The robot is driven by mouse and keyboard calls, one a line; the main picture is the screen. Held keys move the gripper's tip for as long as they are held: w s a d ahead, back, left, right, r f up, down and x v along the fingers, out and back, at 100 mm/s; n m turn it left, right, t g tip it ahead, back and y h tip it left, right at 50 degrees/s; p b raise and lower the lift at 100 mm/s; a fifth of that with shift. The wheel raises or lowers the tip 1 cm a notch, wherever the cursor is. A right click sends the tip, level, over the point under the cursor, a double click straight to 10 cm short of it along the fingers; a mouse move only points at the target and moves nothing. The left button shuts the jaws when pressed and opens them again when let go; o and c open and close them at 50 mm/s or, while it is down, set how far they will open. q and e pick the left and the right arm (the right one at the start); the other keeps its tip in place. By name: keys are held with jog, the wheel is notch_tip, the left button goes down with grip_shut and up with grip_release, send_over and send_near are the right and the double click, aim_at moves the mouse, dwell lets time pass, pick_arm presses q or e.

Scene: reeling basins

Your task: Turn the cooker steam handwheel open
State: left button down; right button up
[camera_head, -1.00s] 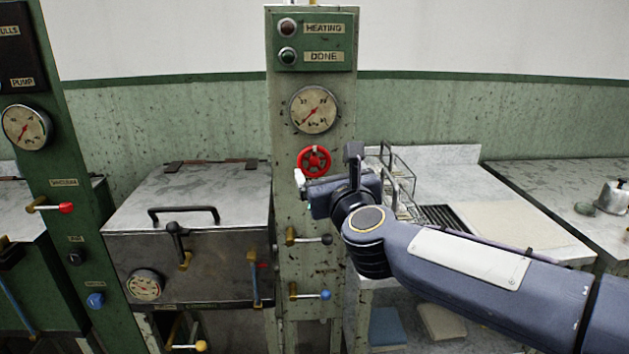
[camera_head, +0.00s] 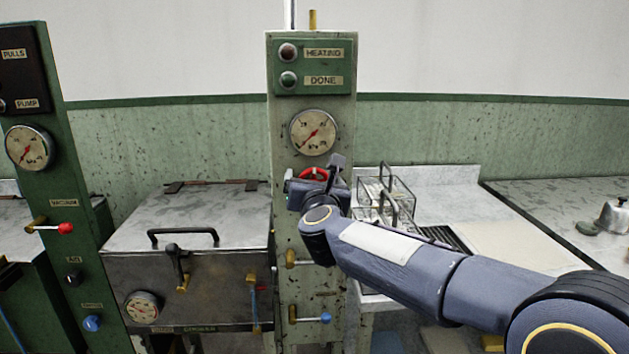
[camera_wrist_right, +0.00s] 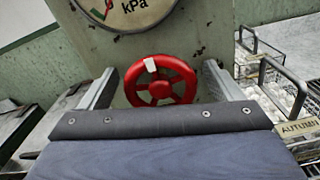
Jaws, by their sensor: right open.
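The red handwheel (camera_head: 313,174) is on the front of the green-grey column, below the round gauge. In the head view my right gripper covers its lower part. In the right wrist view the whole red wheel (camera_wrist_right: 161,81) shows, with a white mark on its upper rim. My right gripper (camera_wrist_right: 159,88) is open, with one finger on each side of the wheel in the picture. I cannot tell whether the fingers touch it. In the head view my right gripper (camera_head: 312,185) is right in front of the wheel. My left gripper is not in view.
The pressure gauge (camera_head: 313,132) and a panel with HEATING and DONE lamps (camera_head: 313,66) are above the wheel. Brass valves with levers sit lower on the column. The cooker (camera_head: 200,225) is to the left. Wire baskets (camera_head: 384,196) stand close on the right.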

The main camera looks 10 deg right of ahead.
jog(key=c, duration=1)
